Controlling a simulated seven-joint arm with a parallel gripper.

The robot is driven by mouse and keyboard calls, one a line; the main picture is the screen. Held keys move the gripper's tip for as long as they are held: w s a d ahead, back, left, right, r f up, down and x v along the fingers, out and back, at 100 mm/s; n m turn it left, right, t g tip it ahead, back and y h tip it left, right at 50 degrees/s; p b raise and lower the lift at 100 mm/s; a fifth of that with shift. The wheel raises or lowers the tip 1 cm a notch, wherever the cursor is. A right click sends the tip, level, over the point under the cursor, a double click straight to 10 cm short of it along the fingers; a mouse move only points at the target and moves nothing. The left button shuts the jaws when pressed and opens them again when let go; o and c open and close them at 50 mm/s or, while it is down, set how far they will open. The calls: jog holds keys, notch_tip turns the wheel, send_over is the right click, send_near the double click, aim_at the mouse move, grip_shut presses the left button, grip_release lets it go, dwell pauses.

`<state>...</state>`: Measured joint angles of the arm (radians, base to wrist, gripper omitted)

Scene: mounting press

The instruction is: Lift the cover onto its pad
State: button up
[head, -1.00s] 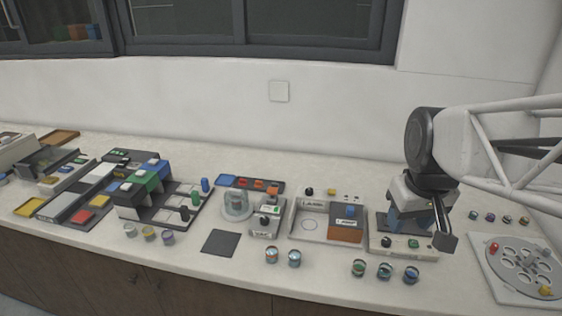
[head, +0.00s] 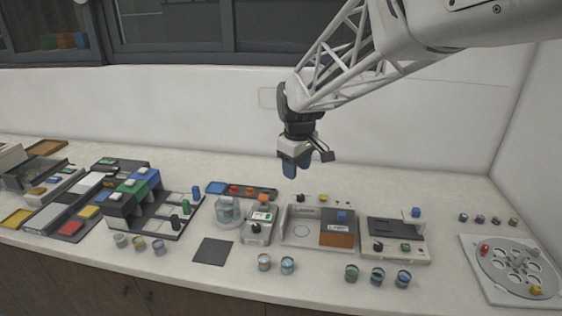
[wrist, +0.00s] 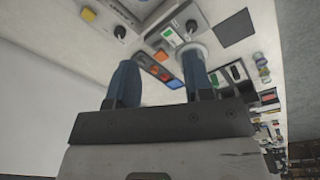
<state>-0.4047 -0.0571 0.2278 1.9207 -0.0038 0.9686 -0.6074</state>
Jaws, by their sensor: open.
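The cover looks to be the clear round dome (head: 228,210) standing on the counter left of centre. In the wrist view its pale round edge (wrist: 203,47) shows partly behind a finger. The pad looks to be the flat dark square (head: 212,252) on the counter in front of the dome; it is bare and also shows in the wrist view (wrist: 236,28). My gripper (head: 297,172) is open and empty, high above the counter, to the right of the dome and further back. Its two blue fingers stand apart in the wrist view (wrist: 160,80).
A framed station (head: 300,235) and a press-like unit (head: 396,248) stand further right. Small jars (head: 264,262) line the front.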

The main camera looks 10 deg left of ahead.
jog(key=w+a+f+n, duration=0.1)
jog(key=w+a+f, duration=0.1)
jog(key=a, duration=0.3)
jog(key=w+a+f+n, duration=0.2)
jog(key=w+a, duration=0.1)
jog(key=a, duration=0.2)
jog(key=n+g, duration=0.1)
jog(key=n, duration=0.2)
send_over(226, 198)
notch_tip(226, 198, down, 7)
jog(key=shift+w+a+f, duration=0.1)
jog(key=shift+f, duration=0.1)
jog(key=shift+f, duration=1.25)
jog(key=shift+f, duration=2.65)
grip_shut()
